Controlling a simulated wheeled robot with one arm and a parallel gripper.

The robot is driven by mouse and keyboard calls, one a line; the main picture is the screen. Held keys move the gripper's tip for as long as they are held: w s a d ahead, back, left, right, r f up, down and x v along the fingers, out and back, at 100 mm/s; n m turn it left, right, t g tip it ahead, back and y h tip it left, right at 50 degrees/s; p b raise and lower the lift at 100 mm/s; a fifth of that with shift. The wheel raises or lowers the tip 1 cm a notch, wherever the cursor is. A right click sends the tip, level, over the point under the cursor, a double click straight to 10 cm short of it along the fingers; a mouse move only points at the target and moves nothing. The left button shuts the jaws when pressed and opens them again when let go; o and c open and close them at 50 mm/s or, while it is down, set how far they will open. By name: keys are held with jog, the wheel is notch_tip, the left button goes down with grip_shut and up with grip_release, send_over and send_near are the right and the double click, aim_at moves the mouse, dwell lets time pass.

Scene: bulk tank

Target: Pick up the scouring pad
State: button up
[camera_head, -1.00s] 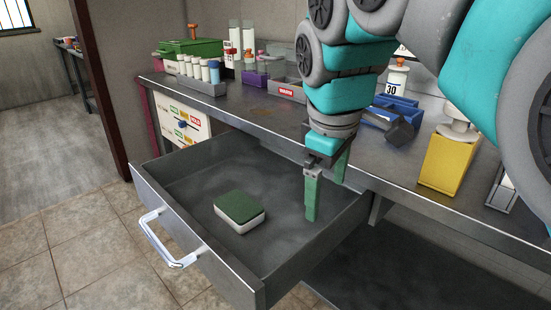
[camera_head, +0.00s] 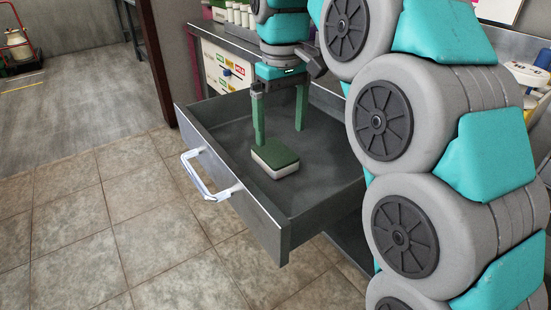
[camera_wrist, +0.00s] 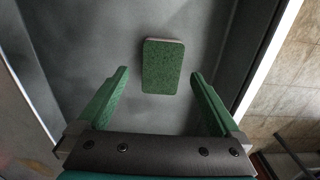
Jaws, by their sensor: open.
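The scouring pad (camera_head: 275,158) has a green top over a pale base and lies flat on the floor of the open drawer (camera_head: 310,185). In the wrist view the pad (camera_wrist: 162,66) sits ahead of my gripper, roughly centred between the lines of its two green fingers. My gripper (camera_head: 280,130) is open and empty, pointing down inside the drawer. In the head view its left finger shows close to the pad's far left side, and its right finger stands farther back. I cannot tell the exact height of the fingertips above the drawer floor.
The drawer's front wall with a pale handle (camera_head: 208,178) faces the tiled floor (camera_head: 120,230). The metal counter (camera_head: 238,45) above holds several small bottles (camera_head: 235,14). A red hand truck (camera_head: 17,45) stands far left. My arm hides much of the right side.

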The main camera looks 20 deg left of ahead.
aim_at(277, 153)
notch_tip(277, 153, down, 2)
jog(key=shift+f+b, duration=0.15)
jog(key=shift+b, duration=0.6)
jog(key=shift+a+f+b, duration=0.2)
jog(key=shift+f+b, duration=0.15)
jog(key=shift+f, duration=0.35)
jog(key=shift+w+a+f, duration=0.1)
jog(key=shift+a+f, duration=0.1)
jog(key=shift+f, duration=1.5)
jog(key=c, duration=1.2)
